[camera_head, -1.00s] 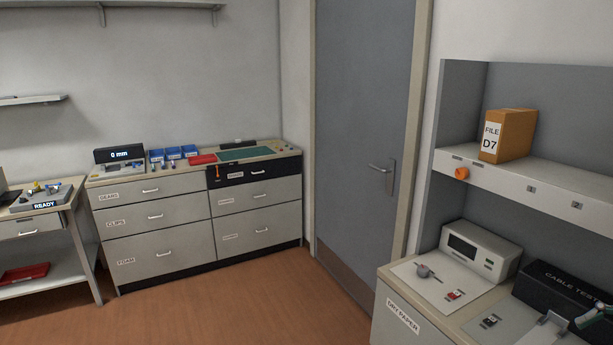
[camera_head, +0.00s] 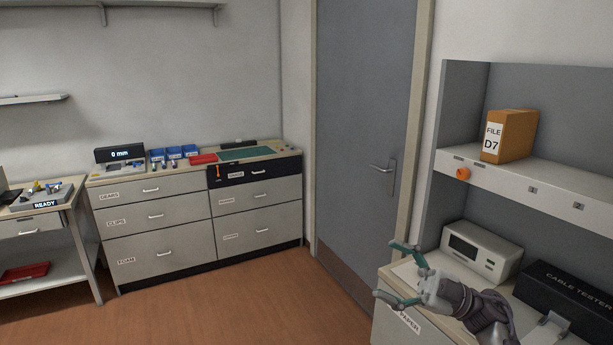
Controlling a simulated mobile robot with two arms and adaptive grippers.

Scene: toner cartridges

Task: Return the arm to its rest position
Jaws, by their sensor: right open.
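My right gripper (camera_head: 396,273) is at the lower right of the head view, in front of the drawer cabinet (camera_head: 386,320) with the white device on it. Its two green-tipped fingers point left and are spread apart, with nothing between them. The grey wrist and arm behind it cover part of the cabinet top and most of the label on its front. My left gripper is out of view.
A white device (camera_head: 482,252) and a black cable tester (camera_head: 567,296) stand behind the right arm. An orange file box (camera_head: 515,136) sits on the shelf above. Drawer units (camera_head: 160,243) line the far wall. The floor (camera_head: 240,310) in the middle is clear.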

